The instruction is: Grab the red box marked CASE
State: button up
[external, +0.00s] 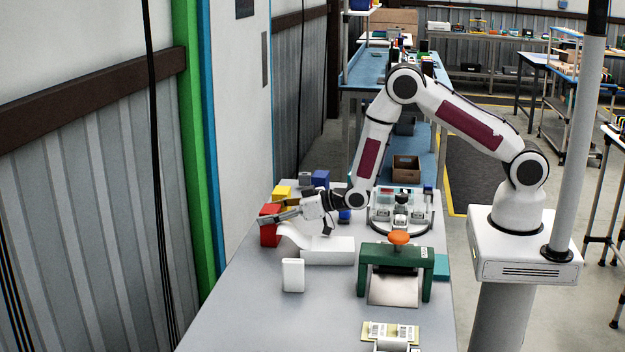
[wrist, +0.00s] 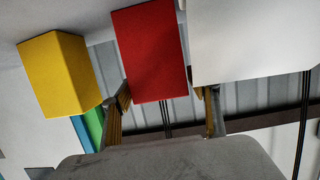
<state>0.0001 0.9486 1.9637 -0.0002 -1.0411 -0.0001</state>
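The red box (external: 269,238) stands at the left side of the table in the external view, partly covered by my fingers. In the wrist view the red box (wrist: 152,50) appears tilted at the top centre, roughly between and beyond the fingers. No marking is readable on it. My gripper (external: 268,214) reaches left at the red box. In the wrist view my gripper (wrist: 168,96) has its two fingers spread, with a clear gap between them. I cannot tell whether either finger touches the box.
A yellow box (external: 281,190) stands just behind the red box, and also shows in the wrist view (wrist: 58,75). A blue box (external: 320,178) is further back. A white box (wrist: 250,40) is beside the red one. A white carton (external: 293,275) stands nearer the front; the front-left table is clear.

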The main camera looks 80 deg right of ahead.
jog(key=c, duration=0.8)
jog(key=shift+r, duration=0.2)
jog(key=shift+r, duration=4.8)
